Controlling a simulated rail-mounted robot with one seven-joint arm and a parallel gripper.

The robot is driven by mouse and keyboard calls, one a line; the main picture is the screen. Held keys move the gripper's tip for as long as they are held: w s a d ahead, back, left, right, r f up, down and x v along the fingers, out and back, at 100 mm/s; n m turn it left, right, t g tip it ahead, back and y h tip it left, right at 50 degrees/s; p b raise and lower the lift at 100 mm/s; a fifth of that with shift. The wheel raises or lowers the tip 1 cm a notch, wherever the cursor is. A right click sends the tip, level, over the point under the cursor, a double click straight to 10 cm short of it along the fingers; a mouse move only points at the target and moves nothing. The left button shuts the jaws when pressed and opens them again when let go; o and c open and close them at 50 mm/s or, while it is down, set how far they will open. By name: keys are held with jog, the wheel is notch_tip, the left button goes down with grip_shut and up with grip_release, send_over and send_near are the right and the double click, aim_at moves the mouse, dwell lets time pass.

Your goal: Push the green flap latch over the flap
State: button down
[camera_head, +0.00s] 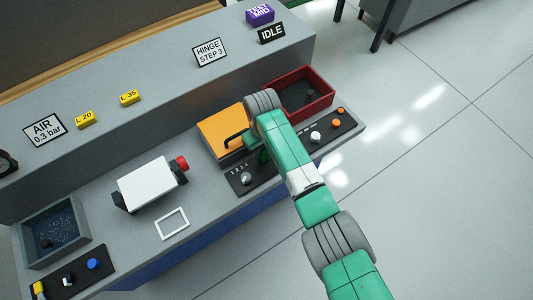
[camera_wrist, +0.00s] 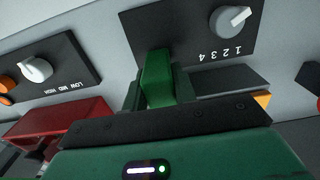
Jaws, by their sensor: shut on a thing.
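The flap (camera_head: 220,128) is an orange panel with a black handle, in the middle of the bench in the head view. A small orange corner (camera_wrist: 263,99) shows at the right in the wrist view. The green latch (camera_wrist: 157,72) stands upright in the middle of the wrist view, beside the numbered dial panel. My gripper (camera_wrist: 158,88) has a dark green finger on either side of it and is shut on it. In the head view, my arm covers most of the gripper and latch at the flap's front right corner. I cannot tell whether the latch overlaps the flap.
A red open tray (camera_head: 326,84) lies right of the flap. A panel with a 1-to-4 dial (camera_head: 246,178) is in front of it, and another knob panel (camera_head: 330,131) is to the right. A white box (camera_head: 147,186) with a red cap and a grey bin (camera_head: 54,228) stand left.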

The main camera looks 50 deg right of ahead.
jog(key=c, duration=1.1)
grip_release()
notch_tip(320, 180, up, 8)
jog(key=p, duration=0.2)
jog(key=shift+f+p, duration=0.1)
jog(key=shift+p, duration=0.25)
